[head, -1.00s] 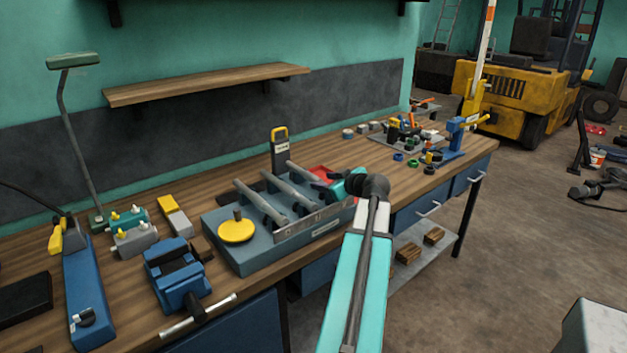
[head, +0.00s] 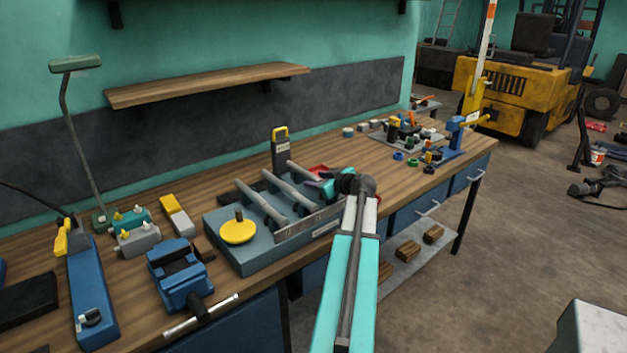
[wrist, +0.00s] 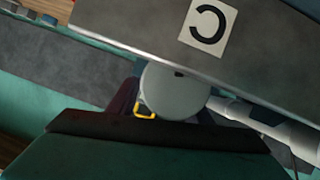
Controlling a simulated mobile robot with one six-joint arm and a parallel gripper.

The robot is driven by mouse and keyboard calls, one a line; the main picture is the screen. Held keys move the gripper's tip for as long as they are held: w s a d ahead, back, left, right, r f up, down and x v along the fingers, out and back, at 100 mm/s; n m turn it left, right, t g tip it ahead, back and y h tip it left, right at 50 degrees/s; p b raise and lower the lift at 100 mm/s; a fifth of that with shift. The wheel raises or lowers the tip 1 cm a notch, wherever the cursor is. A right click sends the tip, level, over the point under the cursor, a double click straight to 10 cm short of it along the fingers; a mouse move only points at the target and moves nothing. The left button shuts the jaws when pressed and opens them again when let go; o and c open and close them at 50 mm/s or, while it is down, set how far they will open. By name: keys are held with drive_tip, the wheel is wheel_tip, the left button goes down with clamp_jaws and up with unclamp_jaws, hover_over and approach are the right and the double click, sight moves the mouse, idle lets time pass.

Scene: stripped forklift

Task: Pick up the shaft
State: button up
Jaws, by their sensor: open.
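Three grey shafts lie side by side across a grey-blue rack on the workbench: a left shaft (head: 262,203), a middle shaft (head: 289,190) and a right shaft (head: 303,172). My gripper (head: 318,185) is open above the rack's right part, close to the right shaft, whose near end it hides. In the wrist view a round grey shaft end (wrist: 172,92) shows below a dark plate with a "C" label (wrist: 208,25).
A yellow disc (head: 238,230) sits on the rack's left part. A black block with a yellow handle (head: 281,150) stands behind the shafts. A blue vise (head: 180,275) is to the left. Small parts crowd the bench's right end. A wooden shelf (head: 208,85) is above.

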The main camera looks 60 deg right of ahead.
clamp_jaws()
idle(1.4)
drive_tip(key=shift+r, duration=0.1)
